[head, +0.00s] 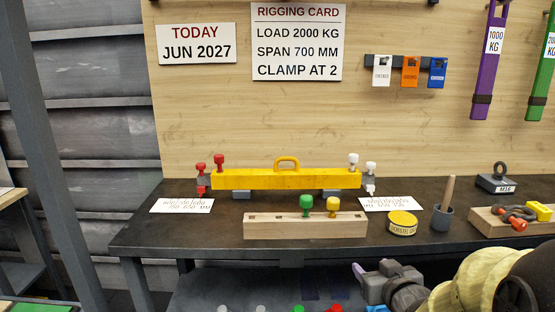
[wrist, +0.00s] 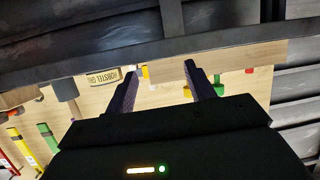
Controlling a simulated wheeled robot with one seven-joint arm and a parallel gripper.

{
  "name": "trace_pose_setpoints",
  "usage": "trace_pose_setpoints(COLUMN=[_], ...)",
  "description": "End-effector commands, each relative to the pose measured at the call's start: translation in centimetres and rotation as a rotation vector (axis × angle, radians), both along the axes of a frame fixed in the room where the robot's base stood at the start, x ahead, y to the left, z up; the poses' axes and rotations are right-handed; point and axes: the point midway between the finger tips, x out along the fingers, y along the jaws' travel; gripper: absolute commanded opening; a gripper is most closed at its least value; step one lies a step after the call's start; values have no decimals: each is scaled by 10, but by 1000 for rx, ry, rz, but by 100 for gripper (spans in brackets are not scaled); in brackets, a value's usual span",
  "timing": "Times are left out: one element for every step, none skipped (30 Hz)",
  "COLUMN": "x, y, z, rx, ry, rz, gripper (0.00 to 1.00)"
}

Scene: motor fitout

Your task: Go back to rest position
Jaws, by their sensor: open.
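My gripper (head: 367,290) is at the lower right of the head view, low in front of the bench's front edge and apart from everything on the bench. In the wrist view its two dark fingers (wrist: 161,70) stand well apart with nothing held between them. The dark bench edge crosses the wrist view beyond the fingertips. My arm hides part of the bench's right front in the head view.
The dark bench (head: 225,225) bears a yellow beam (head: 270,180), a wooden block (head: 300,228) with green and yellow knobs, a round yellow tin (head: 402,223), a grey pot (head: 442,217) and a wooden tray (head: 490,222). A rigging card (head: 297,42) hangs behind.

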Motion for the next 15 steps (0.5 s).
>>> trace_pose_setpoints(x=[-3, -5, -9, -13, -17, -24, -29, -35, -43, -50, -56, -65, -71, -77, -85], y=[3, 3, 4, 4, 6, 8, 10, 13, 16, 19, 22, 26, 30, 32, 37], z=[-12, -19, -29, -36, -44, -53, -60, -67, -76, -82, -87, -93, -98, -102, -106], rx=[-11, -18, -25, -31, -35, -39, -42, -44, -45, -46, -44, -44, -42, -40, -38], ry=[62, 103, 160, 202, 247, 305, 350, 395, 456, 501, 542, 595, 633, 668, 713], rz=[-21, -38, -59, -73, -86, -101, -111, -118, -127, -132, -136, -138, -139, -141, -139], gripper=[54, 54, 54, 54, 54, 54, 54, 54, 54, 54, 54, 54, 54, 54, 54])
